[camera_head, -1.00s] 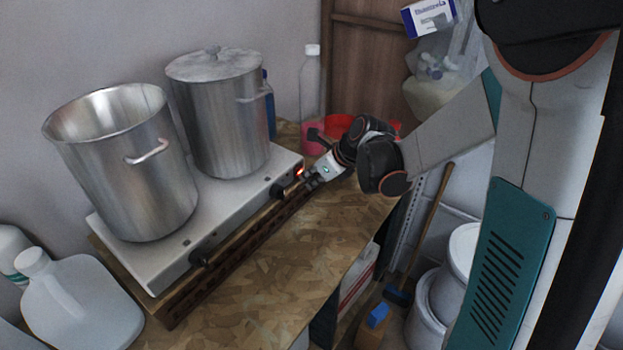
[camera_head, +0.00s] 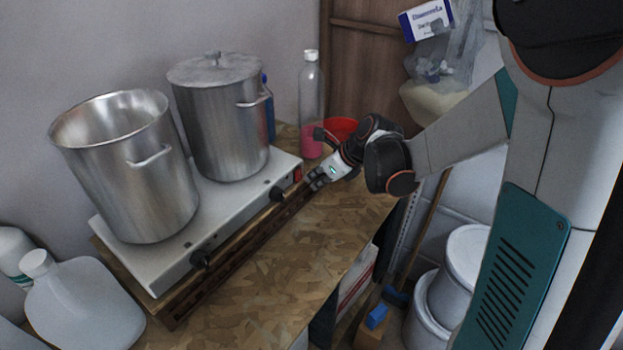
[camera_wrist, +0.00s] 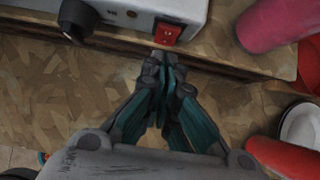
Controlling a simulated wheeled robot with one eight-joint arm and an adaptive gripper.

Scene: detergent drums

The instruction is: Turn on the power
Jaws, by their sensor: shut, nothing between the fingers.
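The white hot plate (camera_head: 172,262) stands at the table's back left with two metal pots on it. Its red rocker switch (camera_head: 298,174) is on the front face at the right end. In the wrist view the switch (camera_wrist: 167,32) is red with white marks, just beyond the fingertips. I cannot tell whether it is lit. A black knob (camera_head: 277,194) is left of the switch; it also shows in the wrist view (camera_wrist: 78,18). My gripper (camera_head: 316,179) is shut and empty, in front of the switch, with a small gap showing.
An open pot (camera_head: 125,175) and a lidded pot (camera_head: 220,120) stand on the plate. A clear bottle with pink liquid (camera_head: 311,100) and a red bowl (camera_head: 341,128) are behind my gripper. A white jug (camera_head: 85,310) is at the left. The table front (camera_head: 270,270) is clear.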

